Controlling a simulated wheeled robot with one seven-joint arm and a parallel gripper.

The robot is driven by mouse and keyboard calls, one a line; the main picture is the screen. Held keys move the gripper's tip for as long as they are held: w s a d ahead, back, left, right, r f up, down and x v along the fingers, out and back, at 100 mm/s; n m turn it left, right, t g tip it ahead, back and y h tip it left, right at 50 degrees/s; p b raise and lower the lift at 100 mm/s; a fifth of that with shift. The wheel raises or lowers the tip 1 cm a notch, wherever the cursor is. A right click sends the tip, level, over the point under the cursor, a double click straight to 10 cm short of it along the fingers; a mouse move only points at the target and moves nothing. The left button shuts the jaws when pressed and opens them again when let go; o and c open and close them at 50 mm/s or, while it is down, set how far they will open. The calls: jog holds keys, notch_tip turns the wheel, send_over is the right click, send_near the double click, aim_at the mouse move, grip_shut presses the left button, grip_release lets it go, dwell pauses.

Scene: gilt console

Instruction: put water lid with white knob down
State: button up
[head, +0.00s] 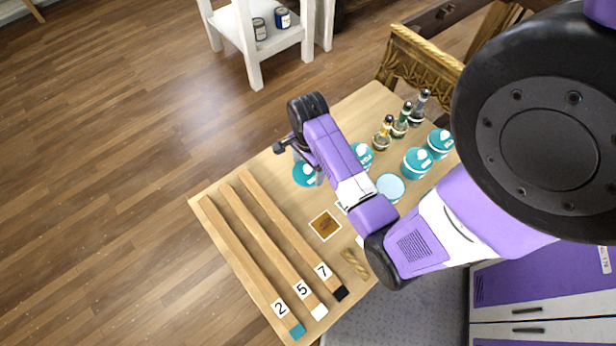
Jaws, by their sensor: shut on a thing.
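My gripper (303,160) points down over the far left part of the wooden table, mostly hidden behind my own wrist. It is shut on a round teal lid (305,175), which shows just below it; a pale patch shows at the lid's right side, and its knob is not clearly visible. I cannot tell whether the lid touches the table. An open-looking round container with a pale blue top (390,187) stands right of my forearm. Other teal lids with white knobs are on a jar (416,163), another jar (438,143) and one partly hidden behind my arm (363,154).
Three wooden bars (265,255) marked 2, 5 and 7 lie on the table's left side. A brown picture card (325,225) lies near its middle. Small bottles (400,125) stand at the back right, by a wicker chair (415,60). Bare wood (265,170) lies left of the lid.

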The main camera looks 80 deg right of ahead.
aim_at(308, 177)
jog(key=shift+f, duration=3)
jog(key=shift+f, duration=0.15)
jog(key=o, duration=1.2)
jog(key=shift+o, duration=0.2)
